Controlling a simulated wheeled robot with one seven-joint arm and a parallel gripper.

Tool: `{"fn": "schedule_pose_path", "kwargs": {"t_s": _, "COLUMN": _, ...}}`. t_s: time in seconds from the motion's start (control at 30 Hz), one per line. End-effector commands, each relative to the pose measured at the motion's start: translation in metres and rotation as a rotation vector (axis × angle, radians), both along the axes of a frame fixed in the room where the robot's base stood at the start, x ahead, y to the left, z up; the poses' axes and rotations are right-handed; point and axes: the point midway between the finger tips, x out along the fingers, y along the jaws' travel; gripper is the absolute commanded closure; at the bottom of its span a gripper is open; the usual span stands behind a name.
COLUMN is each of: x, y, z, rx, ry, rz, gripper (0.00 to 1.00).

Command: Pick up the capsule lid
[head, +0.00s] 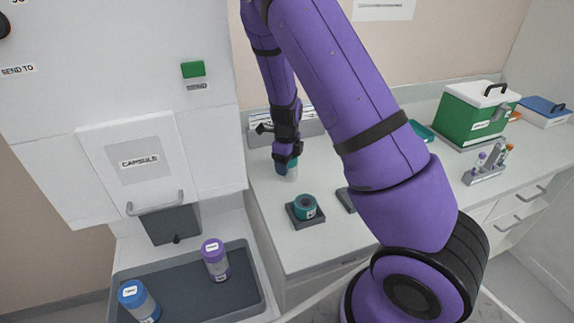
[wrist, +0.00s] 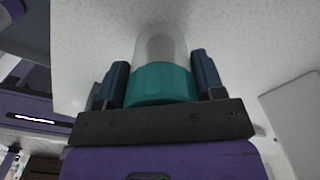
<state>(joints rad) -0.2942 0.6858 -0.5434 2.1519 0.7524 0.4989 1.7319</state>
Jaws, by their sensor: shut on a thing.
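The capsule lid (head: 291,174) has a teal collar and a clear, rounded body. My gripper (head: 287,163) points down over the counter and is shut on it. In the wrist view the lid (wrist: 163,85) sits between the two blue fingers of my gripper (wrist: 161,80), with the teal collar nearest the palm and the clear end pointing away. I cannot tell whether the clear end touches the counter. A teal, open-topped capsule part (head: 305,205) stands in a dark square holder (head: 306,222) in front of it.
A dark flat block (head: 346,200) lies right of the holder. A green box (head: 474,115) and a tube rack (head: 483,175) stand farther right. At left are the capsule station (head: 140,163) and a grey tray (head: 185,290) with purple-capped (head: 214,260) and blue-capped (head: 138,300) containers.

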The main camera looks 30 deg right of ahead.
Motion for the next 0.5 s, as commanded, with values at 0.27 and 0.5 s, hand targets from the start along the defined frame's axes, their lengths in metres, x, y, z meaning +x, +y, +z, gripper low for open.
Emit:
{"fn": "schedule_pose_path", "kwargs": {"t_s": 0.27, "x": -0.001, "y": -0.001, "z": 0.032, "rx": 0.001, "ry": -0.003, "rz": 0.0, "gripper": 0.66}}
{"fn": "schedule_pose_path", "kwargs": {"t_s": 0.5, "x": -0.041, "y": -0.029, "z": 0.034, "rx": 0.002, "ry": 0.0, "rz": -0.006, "gripper": 0.66}}
